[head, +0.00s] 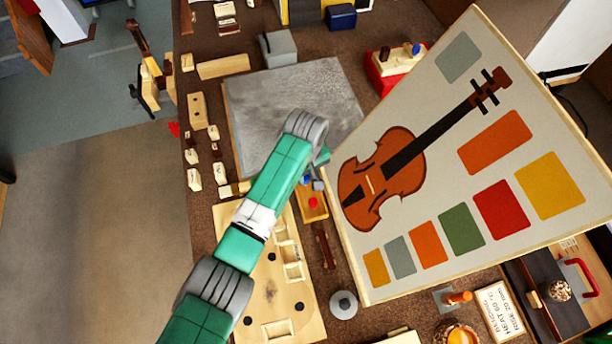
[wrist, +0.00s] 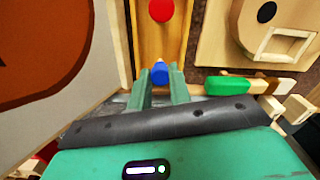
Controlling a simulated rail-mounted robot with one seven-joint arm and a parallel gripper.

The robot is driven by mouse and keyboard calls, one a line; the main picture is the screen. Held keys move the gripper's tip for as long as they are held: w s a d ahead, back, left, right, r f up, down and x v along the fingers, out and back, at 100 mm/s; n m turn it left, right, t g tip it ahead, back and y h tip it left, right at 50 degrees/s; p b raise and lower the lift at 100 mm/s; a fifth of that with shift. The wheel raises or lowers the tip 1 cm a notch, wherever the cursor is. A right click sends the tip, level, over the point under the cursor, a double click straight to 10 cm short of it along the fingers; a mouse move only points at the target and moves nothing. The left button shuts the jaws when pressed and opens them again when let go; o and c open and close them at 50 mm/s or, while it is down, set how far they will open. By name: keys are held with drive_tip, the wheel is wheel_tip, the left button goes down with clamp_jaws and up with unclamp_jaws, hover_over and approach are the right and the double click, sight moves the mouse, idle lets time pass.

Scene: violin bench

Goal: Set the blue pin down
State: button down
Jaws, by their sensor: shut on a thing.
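My gripper (wrist: 161,88) is shut on the blue pin (wrist: 160,72), which shows between its two green fingertips. In the head view the blue pin (head: 306,180) is a small blue spot below the end of my arm, partly hidden. A narrow wooden tray (wrist: 178,38) lies just beyond the pin, with a red pin (wrist: 160,9) in it. In the head view the red pin (head: 313,203) is just below the blue one. I cannot tell whether the blue pin touches the tray.
A large board with a painted violin (head: 385,178) stands close on the right. A wooden board with holes (head: 271,290) lies below my arm. A grey slab (head: 280,95) lies behind it. A green piece (wrist: 229,86) lies right of my gripper. A red box (head: 385,78) stands at the back.

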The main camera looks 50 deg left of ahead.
sight(306, 178)
drive_tip(key=shift+f, duration=0.1)
drive_tip(key=shift+w, duration=0.1)
drive_tip(key=shift+f, duration=0.15)
drive_tip(key=c, duration=1.3)
unclamp_jaws()
wheel_tip(306, 178, up, 12)
drive_tip(key=p, duration=0.3)
drive_tip(key=shift+r+p, duration=0.2)
drive_tip(key=shift+p, duration=0.15)
